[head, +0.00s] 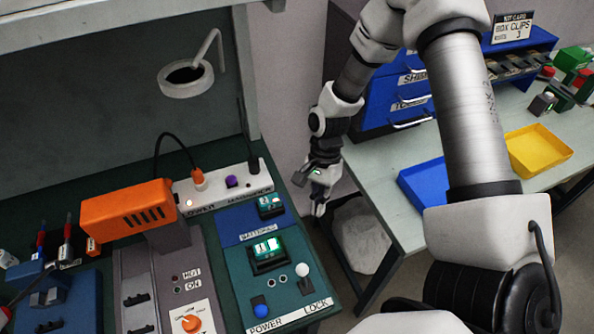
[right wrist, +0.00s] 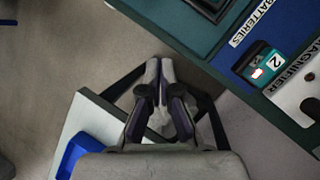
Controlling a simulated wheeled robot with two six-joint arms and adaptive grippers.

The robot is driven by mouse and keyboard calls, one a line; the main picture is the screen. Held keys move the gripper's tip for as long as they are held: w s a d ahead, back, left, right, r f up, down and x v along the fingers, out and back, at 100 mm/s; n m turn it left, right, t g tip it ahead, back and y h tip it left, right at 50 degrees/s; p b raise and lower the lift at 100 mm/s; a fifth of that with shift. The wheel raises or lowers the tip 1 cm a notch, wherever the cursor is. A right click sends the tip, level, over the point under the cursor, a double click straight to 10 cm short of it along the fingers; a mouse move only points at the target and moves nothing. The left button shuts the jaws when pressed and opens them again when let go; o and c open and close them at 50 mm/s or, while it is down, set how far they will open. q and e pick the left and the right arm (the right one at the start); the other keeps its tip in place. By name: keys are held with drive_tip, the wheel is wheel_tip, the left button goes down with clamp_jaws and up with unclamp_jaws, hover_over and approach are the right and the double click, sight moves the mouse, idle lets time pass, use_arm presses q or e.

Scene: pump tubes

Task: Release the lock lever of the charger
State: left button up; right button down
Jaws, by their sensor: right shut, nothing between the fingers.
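The charger is a teal panel (head: 236,268) at the right end of the green bench, with a lit green display bay (head: 268,252). Its lock lever (head: 302,270) has a white ball knob on a short stem above a dark slot, near the word LOCK. My right gripper (head: 318,210) is shut and empty, past the bench's right edge, up and right of the lever and apart from it. In the right wrist view its closed fingers (right wrist: 160,64) point over the floor, and a corner of the charger panel (right wrist: 178,16) shows at the top. The lever is not in that view. My left gripper is not in view.
A blue knob (head: 260,311) sits by POWER, left of the lever. A battery (head: 270,204) lies in the blue BATTERIES strip. An orange device (head: 128,212) and a white power strip (head: 222,190) stand left. A side table (head: 368,190) holds blue and yellow trays.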

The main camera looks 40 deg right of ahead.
sight(303, 274)
drive_tip(key=x, duration=0.3)
drive_tip(key=s+x, duration=0.1)
drive_tip(key=x, duration=0.2)
drive_tip(key=b+x, duration=0.1)
drive_tip(key=x, duration=0.3)
drive_tip(key=shift+s+r, duration=0.3)
drive_tip(key=shift+s, duration=0.1)
drive_tip(key=a, duration=0.1)
drive_tip(key=a+b, duration=0.1)
drive_tip(key=a, duration=0.1)
drive_tip(key=shift+s+a, duration=0.1)
drive_tip(key=shift+s, duration=0.3)
drive_tip(key=shift+a, duration=0.25)
drive_tip(key=shift+s+a+r, duration=0.1)
drive_tip(key=shift+s+r, duration=0.05)
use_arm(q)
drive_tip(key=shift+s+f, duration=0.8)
use_arm(e)
drive_tip(key=shift+s, duration=0.1)
